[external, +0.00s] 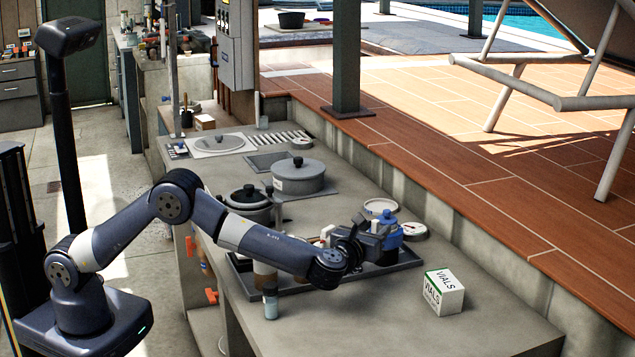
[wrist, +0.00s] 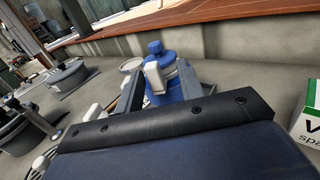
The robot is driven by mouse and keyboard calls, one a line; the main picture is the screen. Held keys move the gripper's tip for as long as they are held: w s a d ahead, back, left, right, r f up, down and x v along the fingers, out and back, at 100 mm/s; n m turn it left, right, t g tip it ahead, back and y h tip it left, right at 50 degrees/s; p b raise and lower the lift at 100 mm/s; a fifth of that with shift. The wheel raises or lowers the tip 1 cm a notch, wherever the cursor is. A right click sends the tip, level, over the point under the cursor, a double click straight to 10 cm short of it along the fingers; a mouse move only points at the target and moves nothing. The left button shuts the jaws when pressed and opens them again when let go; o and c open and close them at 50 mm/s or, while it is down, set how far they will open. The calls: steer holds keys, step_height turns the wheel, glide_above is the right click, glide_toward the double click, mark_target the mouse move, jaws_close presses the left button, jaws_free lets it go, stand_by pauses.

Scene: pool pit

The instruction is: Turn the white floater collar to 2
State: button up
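A blue container with a blue cap (wrist: 155,47) shows in the wrist view, and also beside my gripper in the external view (external: 391,236). A small white block-shaped part (wrist: 155,78) is in front of it, between my fingers; I cannot tell whether this is the floater collar. My gripper (wrist: 158,80) is open, with one finger on each side of the white part and the blue container. I cannot tell whether the fingers touch either. Another white piece (external: 327,232) stands left of my gripper in the external view. No collar numbers are readable.
A dark tray (external: 404,264) lies under my gripper. A VIALS box (external: 443,292) stands to the right, a small bottle (external: 270,302) at the front, and lidded pots (external: 298,177) further back. A round gauge (external: 414,231) is near the blue container.

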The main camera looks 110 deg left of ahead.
steer(key=shift+c, duration=0.6)
jaws_close()
steer(key=shift+s+a+f+t+b, duration=0.1)
steer(key=shift+f+t+b, duration=0.15)
steer(key=shift+b, duration=0.65)
steer(key=shift+s+m+t+b, duration=0.1)
steer(key=shift+m+t+b, duration=0.3)
steer(key=shift+b, duration=0.1)
steer(key=shift+s+a+r+m+t+b, duration=0.15)
steer(key=shift+s+m+t+b, duration=0.15)
steer(key=shift+t+b, duration=0.45)
steer(key=shift+r, duration=0.1)
steer(key=shift+o, duration=0.6)
jaws_free()
